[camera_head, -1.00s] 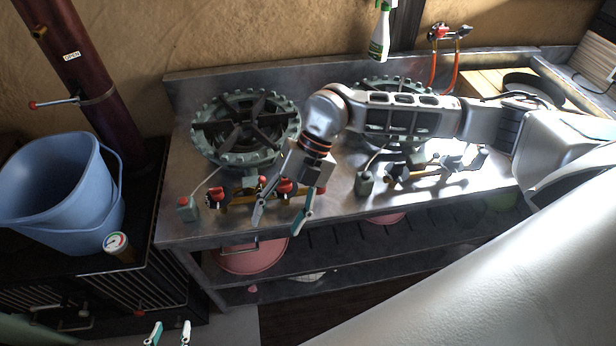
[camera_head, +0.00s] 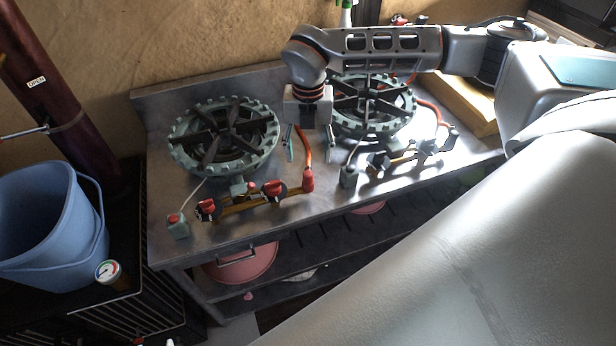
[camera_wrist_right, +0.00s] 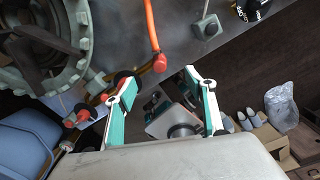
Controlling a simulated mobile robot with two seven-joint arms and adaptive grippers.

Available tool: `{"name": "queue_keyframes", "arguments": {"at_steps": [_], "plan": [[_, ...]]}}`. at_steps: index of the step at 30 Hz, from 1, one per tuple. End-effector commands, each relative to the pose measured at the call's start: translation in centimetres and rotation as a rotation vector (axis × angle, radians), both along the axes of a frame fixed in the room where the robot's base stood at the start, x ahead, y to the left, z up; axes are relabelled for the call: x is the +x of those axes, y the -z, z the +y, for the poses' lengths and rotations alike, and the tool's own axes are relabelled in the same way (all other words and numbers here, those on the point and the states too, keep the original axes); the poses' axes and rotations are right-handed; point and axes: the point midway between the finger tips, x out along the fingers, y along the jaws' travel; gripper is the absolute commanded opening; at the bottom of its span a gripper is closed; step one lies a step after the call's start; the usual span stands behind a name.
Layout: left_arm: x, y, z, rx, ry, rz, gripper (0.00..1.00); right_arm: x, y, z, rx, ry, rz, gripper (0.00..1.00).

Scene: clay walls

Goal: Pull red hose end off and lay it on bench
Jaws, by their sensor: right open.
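The red hose end (camera_head: 308,180) stands at the right end of the brass gas pipe (camera_head: 240,203) near the bench's front. An orange hose (camera_head: 304,147) runs up from it. In the right wrist view, the red hose end (camera_wrist_right: 159,63) shows just beyond my fingertips. Whether it still sits on the pipe I cannot tell. My right gripper (camera_head: 311,156) is open and empty, fingers pointing down, behind the hose end by the right burner. Its two fingers also show spread in the right wrist view (camera_wrist_right: 160,82). My left gripper is not in view. The steel bench (camera_head: 250,240) has bare areas.
Two cast burners, left (camera_head: 224,137) and right (camera_head: 372,104), stand on the bench. Red-knobbed valves (camera_head: 274,188) sit on the pipe. A second valve pipe (camera_head: 405,157) lies right. A blue bucket (camera_head: 50,230) stands left. A pink basin (camera_head: 240,265) is on the lower shelf.

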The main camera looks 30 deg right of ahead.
Motion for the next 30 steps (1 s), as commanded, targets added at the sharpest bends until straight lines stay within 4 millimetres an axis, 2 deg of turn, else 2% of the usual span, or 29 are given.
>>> {"name": "queue_keyframes", "arguments": {"at_steps": [8,19,24,30], "plan": [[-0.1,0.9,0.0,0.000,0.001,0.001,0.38,0.0,1.1,0.1,0.001,-0.002,0.000,0.55],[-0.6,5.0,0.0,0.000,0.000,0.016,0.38,-0.1,5.9,0.1,0.002,-0.003,0.004,0.55],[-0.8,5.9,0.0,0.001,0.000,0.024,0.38,-0.1,7.8,0.1,0.002,-0.002,0.005,0.55],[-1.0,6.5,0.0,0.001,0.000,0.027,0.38,0.0,9.0,0.1,0.003,-0.001,0.002,0.55]]}}
